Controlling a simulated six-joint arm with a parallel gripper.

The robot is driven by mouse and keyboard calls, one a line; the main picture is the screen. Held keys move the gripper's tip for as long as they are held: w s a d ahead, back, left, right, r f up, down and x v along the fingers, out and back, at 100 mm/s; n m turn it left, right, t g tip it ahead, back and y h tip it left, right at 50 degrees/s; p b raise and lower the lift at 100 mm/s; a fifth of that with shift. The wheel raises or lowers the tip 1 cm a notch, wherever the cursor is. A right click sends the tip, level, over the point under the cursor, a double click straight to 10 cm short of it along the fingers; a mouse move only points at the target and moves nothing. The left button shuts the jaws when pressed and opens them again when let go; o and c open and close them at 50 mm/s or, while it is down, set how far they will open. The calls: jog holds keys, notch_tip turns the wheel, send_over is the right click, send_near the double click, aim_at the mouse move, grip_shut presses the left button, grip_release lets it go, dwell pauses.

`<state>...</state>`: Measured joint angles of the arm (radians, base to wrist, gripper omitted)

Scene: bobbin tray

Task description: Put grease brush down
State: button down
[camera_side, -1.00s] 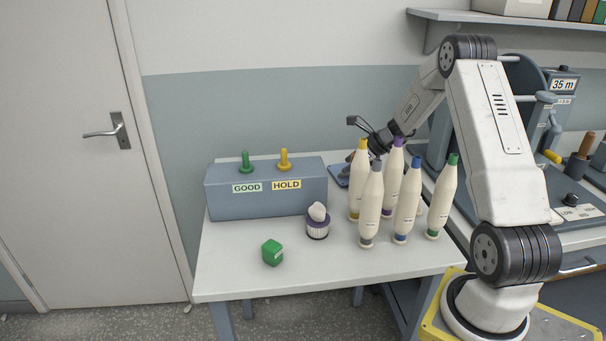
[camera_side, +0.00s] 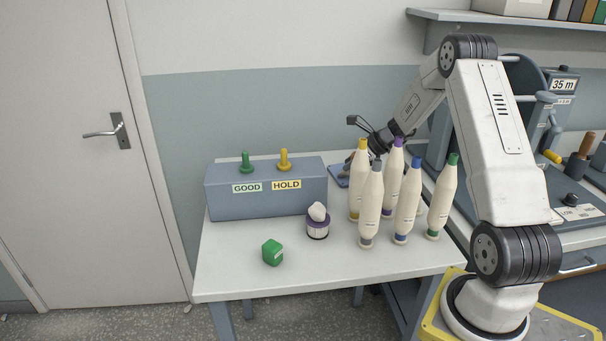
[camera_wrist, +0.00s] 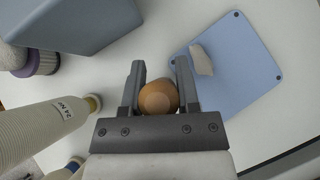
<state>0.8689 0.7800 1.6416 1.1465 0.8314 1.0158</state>
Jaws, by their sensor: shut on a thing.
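My gripper (camera_wrist: 158,90) is shut on a round brown wooden end, the handle of the grease brush (camera_wrist: 157,98), seen end-on in the wrist view. The brush's lower part is hidden below the handle. A blue flat pad (camera_wrist: 245,75) with dark corner dots lies to the right of the jaws, with a small pale piece (camera_wrist: 202,60) near its left edge. In the side view the gripper is mostly hidden behind the bobbins, and the brush cannot be made out. A bit of the blue pad (camera_side: 342,181) shows there on the table.
Several cream bobbins (camera_side: 371,205) with coloured tips stand upright in front of my gripper. A blue-grey GOOD/HOLD box (camera_side: 265,200) stands to the left. A small ribbed pot (camera_side: 317,229) and a green block (camera_side: 272,253) are near the front. The table's (camera_side: 225,270) front left is bare.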

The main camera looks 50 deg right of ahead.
jog(key=shift+r, duration=5)
jog(key=shift+a, duration=0.1)
jog(key=w+a+r, duration=0.3)
jog(key=w+a, duration=0.2)
jog(key=a, duration=0.2)
jog(key=s+a+m, duration=0.1)
jog(key=s+a, duration=0.2)
jog(key=a, duration=2.2)
jog(key=shift+a+r+h, duration=0.25)
jog(key=shift+r+h, duration=0.15)
jog(key=shift+d, duration=0.15)
